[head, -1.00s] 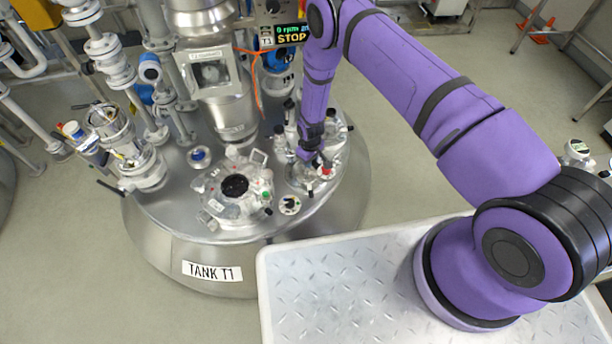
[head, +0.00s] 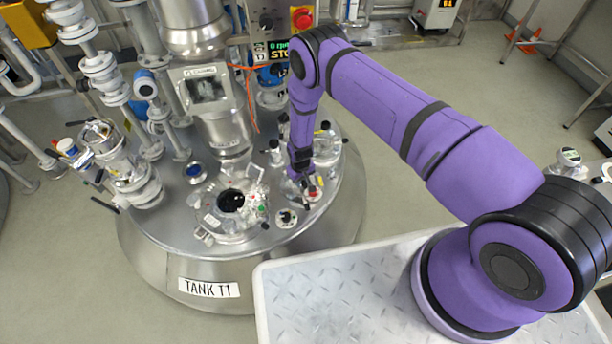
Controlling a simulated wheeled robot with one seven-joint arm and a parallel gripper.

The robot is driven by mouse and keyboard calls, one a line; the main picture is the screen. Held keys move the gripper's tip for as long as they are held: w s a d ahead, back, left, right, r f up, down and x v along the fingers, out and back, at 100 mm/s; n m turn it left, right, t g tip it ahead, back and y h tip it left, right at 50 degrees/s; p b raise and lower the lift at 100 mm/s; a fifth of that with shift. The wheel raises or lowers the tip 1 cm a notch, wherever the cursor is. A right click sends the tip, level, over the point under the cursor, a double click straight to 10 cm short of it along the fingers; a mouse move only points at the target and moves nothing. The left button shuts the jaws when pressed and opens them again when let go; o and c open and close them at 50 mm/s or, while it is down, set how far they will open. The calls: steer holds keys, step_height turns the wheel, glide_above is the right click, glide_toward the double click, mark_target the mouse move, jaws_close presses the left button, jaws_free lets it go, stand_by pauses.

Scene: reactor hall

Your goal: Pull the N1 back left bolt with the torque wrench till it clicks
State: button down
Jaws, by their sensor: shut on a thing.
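My gripper (head: 304,182) is at the lower end of my purple arm, low over the right part of the tank top. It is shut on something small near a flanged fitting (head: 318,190). The torque wrench and the bolt cannot be made out at this size, and my arm hides part of the spot. A red dot shows right beside the fingers. I cannot tell which fitting is N1. The tank (head: 205,265) carries the label TANK T1 (head: 209,288).
An open round port (head: 231,200) with clamps around it is left of my gripper. A steel column (head: 215,95) with a sight window rises behind it. A valve assembly (head: 130,170) stands at the left. A control box (head: 283,50) reads STO and has a red button.

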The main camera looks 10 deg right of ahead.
steer(key=shift+s+a+m, duration=0.2)
steer(key=shift+a+m, duration=1.15)
steer(key=shift+m, duration=0.1)
steer(key=shift+s+a+m, duration=0.2)
steer(key=shift+a+m, duration=1.1)
steer(key=shift+m, duration=0.15)
